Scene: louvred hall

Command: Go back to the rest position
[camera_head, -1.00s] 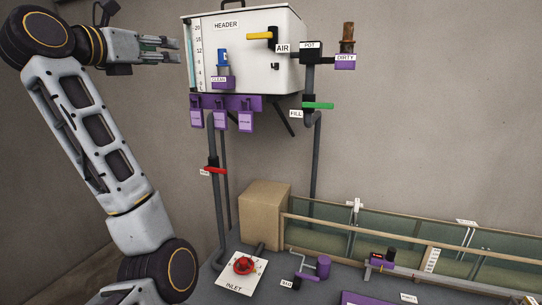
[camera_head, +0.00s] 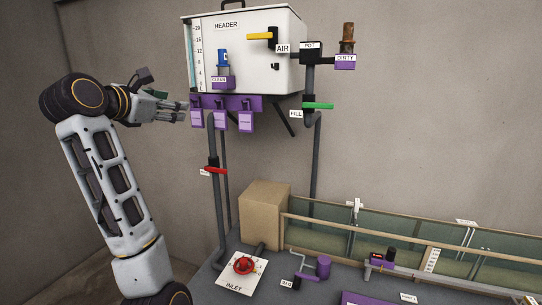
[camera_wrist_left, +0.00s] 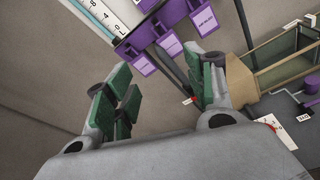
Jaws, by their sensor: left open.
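My left gripper (camera_head: 180,111) is at the left of the head view, beside the lower left corner of the white header tank (camera_head: 270,62). It is apart from the purple tag rack (camera_head: 230,102) under the tank. In the left wrist view its green-padded fingers (camera_wrist_left: 160,98) stand apart with nothing between them. The hanging purple tags (camera_wrist_left: 168,43) show beyond the fingers there. My right gripper is not in view.
Yellow air (camera_head: 260,36), green fill (camera_head: 318,106) and red (camera_head: 215,170) valve handles sit on the tank and pipes. Below are a red inlet valve (camera_head: 243,265), a cardboard-coloured block (camera_head: 264,212) and a long glass-sided channel (camera_head: 400,235). Bare wall lies left.

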